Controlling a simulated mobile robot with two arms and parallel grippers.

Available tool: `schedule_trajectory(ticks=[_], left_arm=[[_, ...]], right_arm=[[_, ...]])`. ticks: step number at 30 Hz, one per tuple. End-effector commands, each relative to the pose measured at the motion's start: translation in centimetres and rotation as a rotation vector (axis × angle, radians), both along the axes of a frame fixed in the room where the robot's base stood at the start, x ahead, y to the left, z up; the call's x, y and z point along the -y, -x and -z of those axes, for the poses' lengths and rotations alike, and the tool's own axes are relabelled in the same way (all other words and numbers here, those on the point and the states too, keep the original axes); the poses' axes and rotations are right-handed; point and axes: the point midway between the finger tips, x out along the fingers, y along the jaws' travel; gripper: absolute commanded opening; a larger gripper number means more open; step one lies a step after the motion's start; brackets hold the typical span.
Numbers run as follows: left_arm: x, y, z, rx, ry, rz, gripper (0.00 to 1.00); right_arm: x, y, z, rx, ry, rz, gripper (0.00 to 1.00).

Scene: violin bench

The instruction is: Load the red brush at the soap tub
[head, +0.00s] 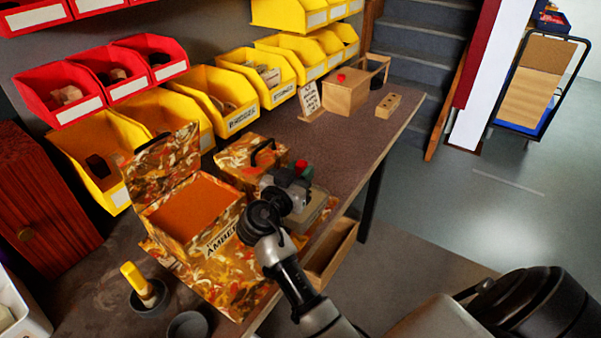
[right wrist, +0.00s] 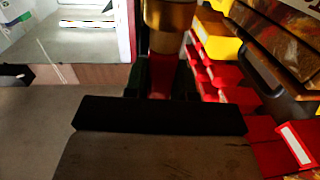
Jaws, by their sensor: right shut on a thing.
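My right gripper (head: 300,180) is over the bench, beside the camouflage-patterned boxes. In the right wrist view, its fingers (right wrist: 161,78) are shut on the red brush (right wrist: 164,72). A gold-coloured band shows on the brush above the fingers. In the head view, a small red spot and a green spot show at the gripper; which is the brush I cannot tell. A pale, low container (head: 318,208), perhaps the soap tub, sits just beyond the gripper near the bench edge, partly hidden by it. My left gripper is not in view.
An open patterned box (head: 192,212) stands left of my right arm. A yellow brush (head: 135,278) stands in a dark cup (head: 150,300), with another dark cup (head: 188,326) beside it. Yellow bins (head: 215,95) line the back. The bench's far part (head: 345,130) has free room.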

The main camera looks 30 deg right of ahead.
Motion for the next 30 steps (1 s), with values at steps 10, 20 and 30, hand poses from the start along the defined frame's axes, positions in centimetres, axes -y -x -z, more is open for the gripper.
schedule_trajectory(ticks=[10,20,30], left_arm=[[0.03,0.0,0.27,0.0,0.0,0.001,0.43],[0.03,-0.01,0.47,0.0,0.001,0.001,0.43],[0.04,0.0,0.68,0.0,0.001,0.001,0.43]], right_arm=[[-0.02,0.03,0.31,-0.005,-0.003,0.0,0.01],[-0.02,0.04,0.41,-0.007,-0.004,0.001,0.01],[-0.03,0.05,0.52,-0.008,-0.005,0.001,0.01]])
